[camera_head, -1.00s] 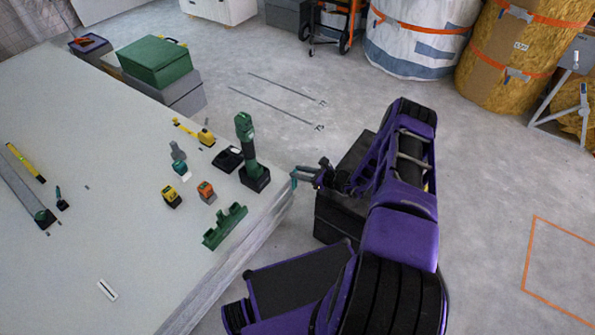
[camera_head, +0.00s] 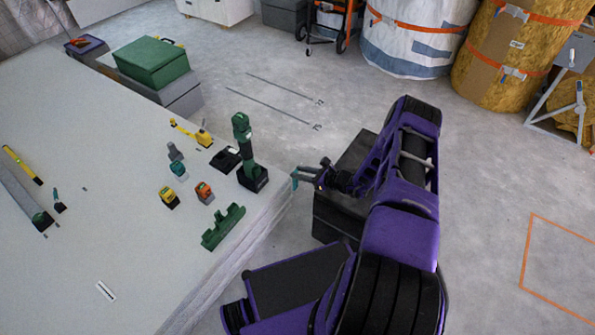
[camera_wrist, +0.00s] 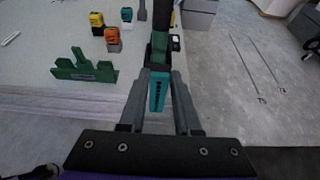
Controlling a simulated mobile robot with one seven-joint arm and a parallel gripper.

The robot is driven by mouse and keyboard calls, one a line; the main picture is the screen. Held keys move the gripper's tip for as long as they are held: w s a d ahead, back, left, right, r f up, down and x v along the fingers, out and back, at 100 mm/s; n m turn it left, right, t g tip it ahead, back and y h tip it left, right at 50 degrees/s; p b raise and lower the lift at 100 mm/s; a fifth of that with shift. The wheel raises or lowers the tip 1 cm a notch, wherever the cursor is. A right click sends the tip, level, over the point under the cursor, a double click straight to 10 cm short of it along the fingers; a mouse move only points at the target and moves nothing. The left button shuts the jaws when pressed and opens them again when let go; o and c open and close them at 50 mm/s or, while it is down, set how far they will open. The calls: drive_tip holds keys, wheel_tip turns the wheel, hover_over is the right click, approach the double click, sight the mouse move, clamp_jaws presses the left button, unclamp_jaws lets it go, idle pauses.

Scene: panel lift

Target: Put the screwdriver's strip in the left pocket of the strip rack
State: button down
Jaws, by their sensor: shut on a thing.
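A teal strip (camera_wrist: 157,92) with a row of dark marks is between my gripper's fingers (camera_wrist: 157,100), which are shut on it. It hangs roughly upright. In the head view my gripper (camera_head: 308,180) holds the strip (camera_head: 294,179) just past the right edge of the white panel stack. The green strip rack (camera_head: 223,227) lies near that edge, to the lower left of my gripper. In the wrist view the rack (camera_wrist: 84,68) is left of the strip and apart from it; I see no strip in it. Its pockets are too small to tell clearly.
A green-and-black tool (camera_head: 243,150) stands on the panel stack (camera_head: 110,220) close to my gripper, directly behind the strip in the wrist view. Orange (camera_head: 204,192), yellow (camera_head: 168,196) and teal (camera_head: 178,168) blocks stand left of it. The stack's front area is mostly clear.

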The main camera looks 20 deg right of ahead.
drive_tip(key=shift+s+d, duration=0.75)
drive_tip(key=shift+s, duration=0.3)
drive_tip(key=shift+s+d, duration=0.75)
drive_tip(key=shift+s, duration=0.3)
